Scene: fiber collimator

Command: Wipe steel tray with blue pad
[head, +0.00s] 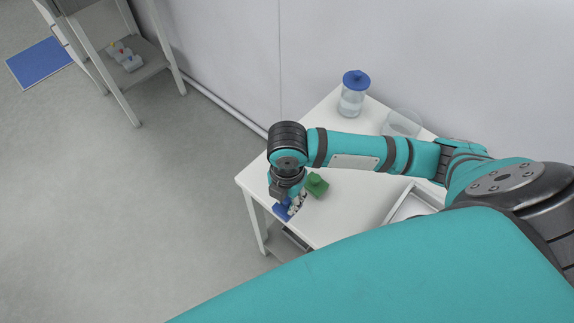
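The blue pad (283,211) is at the left front edge of the white table, partly hidden under my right gripper. The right gripper (296,205) points down at the pad and overlaps it in the picture. Whether its fingers are open or shut on the pad does not show clearly. The steel tray (408,203) is on the right part of the table, partly covered by my own arm and body. My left gripper is not in view.
A green block (317,185) is just right of the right gripper. A clear jar with a blue lid (354,92) and a clear container (402,123) are at the back of the white table (345,217). The table is bare between the green block and the tray.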

